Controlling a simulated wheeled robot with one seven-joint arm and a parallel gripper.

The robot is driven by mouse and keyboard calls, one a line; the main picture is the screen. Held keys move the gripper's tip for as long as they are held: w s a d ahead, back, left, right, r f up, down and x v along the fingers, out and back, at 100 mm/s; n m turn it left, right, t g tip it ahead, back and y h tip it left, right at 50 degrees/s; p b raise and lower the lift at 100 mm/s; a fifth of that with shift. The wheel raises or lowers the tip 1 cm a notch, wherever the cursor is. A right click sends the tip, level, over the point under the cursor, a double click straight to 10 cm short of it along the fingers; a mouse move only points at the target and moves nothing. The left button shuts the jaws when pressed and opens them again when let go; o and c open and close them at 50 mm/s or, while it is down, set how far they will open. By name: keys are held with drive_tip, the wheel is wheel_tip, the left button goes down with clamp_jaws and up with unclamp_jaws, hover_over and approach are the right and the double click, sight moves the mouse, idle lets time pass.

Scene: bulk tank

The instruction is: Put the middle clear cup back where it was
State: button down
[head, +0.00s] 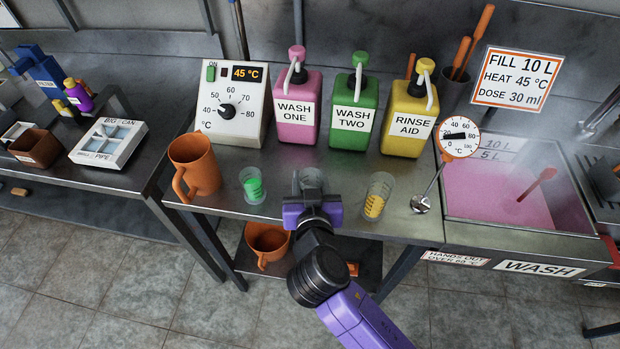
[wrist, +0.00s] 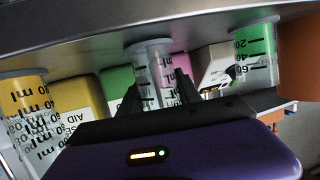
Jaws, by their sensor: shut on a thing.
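The middle clear cup (head: 309,178) is over the bench front, between the cup with green liquid (head: 252,187) and the cup with yellow liquid (head: 377,197). My gripper (head: 311,194) is shut on the middle cup from the front and hides its lower part. In the wrist view, which looks upside down, the clear cup (wrist: 152,58) is between the two dark fingers (wrist: 158,92). The cup looks empty and roughly upright. I cannot tell whether its base touches the bench.
Pink (head: 297,105), green (head: 354,115) and yellow (head: 407,117) pump bottles stand behind the cups. An orange jug (head: 195,166) is at the left. A dial thermometer (head: 459,138) and the pink wash tank (head: 510,190) are at the right.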

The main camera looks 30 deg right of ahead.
drive_tip(key=shift+f, duration=0.25)
drive_tip(key=c, duration=0.8)
unclamp_jaws()
drive_tip(key=shift+r, duration=0.1)
drive_tip(key=shift+r, duration=0.2)
drive_tip(key=b+v, duration=0.1)
drive_tip(key=v, duration=1.1)
drive_tip(key=shift+b, duration=0.35)
